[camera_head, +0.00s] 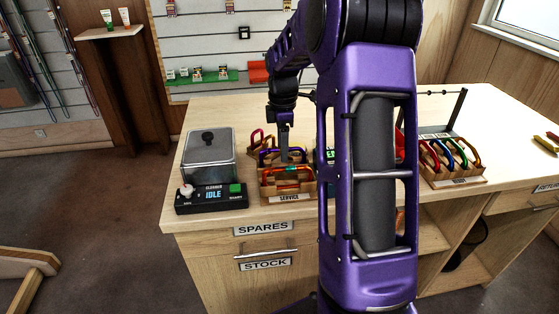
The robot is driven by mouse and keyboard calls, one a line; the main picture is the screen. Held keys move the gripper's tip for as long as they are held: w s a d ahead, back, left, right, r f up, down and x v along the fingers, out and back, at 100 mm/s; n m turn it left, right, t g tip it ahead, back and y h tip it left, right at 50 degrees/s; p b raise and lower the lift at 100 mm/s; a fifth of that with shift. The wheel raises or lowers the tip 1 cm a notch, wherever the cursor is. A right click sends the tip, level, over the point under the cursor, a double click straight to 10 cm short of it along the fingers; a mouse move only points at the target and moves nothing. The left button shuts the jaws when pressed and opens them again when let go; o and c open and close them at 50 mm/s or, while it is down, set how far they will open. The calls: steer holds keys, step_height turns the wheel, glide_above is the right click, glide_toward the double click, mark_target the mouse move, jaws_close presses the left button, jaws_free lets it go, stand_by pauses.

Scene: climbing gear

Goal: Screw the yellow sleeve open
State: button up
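My gripper (285,156) points down over the wooden service rack (289,198), close to the carabiners there. It is too small to tell whether the fingers are open or shut, or whether they touch anything. At the front of the rack is an orange-red carabiner (268,172) with a teal part on its top. A dark purple-blue carabiner (266,153) is just behind, partly hidden by the gripper. A reddish carabiner (256,137) stands further back. I cannot make out a yellow sleeve for certain; my own arm hides part of the counter.
A cleaner unit (212,197) reading IDLE, with a lidded metal tank (208,158), stands left of the rack. A second rack (458,183) with several coloured carabiners stands at right, near a dark metal frame (459,108).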

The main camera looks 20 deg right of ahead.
steer(key=shift+r+p, duration=0.9)
steer(key=shift+r, duration=0.35)
steer(key=shift+s, duration=0.1)
steer(key=shift+s+a, duration=0.2)
steer(key=shift+s, duration=0.45)
steer(key=shift+f, duration=0.1)
steer(key=shift+a+f+b, duration=0.1)
steer(key=shift+f+b, duration=0.9)
steer(key=shift+f, duration=0.4)
steer(key=shift+w+d+p, duration=0.2)
steer(key=shift+w+p, duration=0.35)
steer(key=shift+w, duration=0.25)
